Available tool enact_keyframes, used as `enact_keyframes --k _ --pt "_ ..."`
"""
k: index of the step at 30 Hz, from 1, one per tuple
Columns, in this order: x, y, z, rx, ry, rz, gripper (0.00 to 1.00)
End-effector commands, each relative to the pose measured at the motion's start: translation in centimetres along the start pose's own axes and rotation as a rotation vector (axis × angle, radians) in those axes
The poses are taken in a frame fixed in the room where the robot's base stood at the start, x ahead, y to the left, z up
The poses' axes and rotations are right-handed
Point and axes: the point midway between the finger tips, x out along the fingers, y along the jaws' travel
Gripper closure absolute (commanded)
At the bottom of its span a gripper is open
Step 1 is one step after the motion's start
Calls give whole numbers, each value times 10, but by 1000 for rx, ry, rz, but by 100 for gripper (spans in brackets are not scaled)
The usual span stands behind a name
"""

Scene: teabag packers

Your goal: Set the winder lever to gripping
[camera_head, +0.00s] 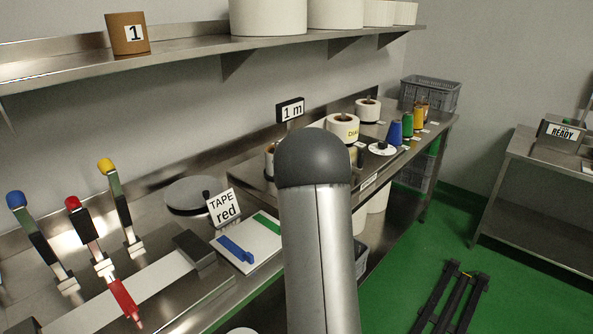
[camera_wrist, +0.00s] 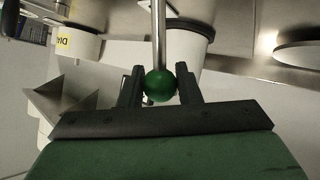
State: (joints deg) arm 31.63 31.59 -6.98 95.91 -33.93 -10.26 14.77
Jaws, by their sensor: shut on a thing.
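In the wrist view a lever with a round green knob (camera_wrist: 160,86) on a thin metal rod (camera_wrist: 159,30) reaches in from the top edge. My gripper (camera_wrist: 160,72) has its two dark fingers on either side of the green knob and is shut on it. The rod runs away from the gripper between the fingers. The lever's base and any position marks are out of view, so its setting cannot be read. In the head view my arm covers the middle of the bench, and neither the gripper nor the green knob shows there.
Levers with blue (camera_head: 16,199), red (camera_head: 72,203) and yellow (camera_head: 106,165) tops stand at the left. White rolls (camera_head: 342,127) and coloured spools (camera_head: 407,125) are farther right. A shelf (camera_head: 190,48) hangs above.

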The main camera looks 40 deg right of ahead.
Motion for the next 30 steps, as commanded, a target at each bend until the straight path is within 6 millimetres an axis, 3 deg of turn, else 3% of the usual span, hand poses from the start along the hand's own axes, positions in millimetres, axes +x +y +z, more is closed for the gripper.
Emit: enact_keyframes --k 10,11,12,23,30 --pt "1 -3 -1 0 3 -5 100" --pt "1 -4 -1 0 3 -5 61" --pt "1 -3 -1 0 3 -5 50" --pt "-4 -1 0 0 1 -2 50" --pt "-44 -1 0 1 4 -1 50"
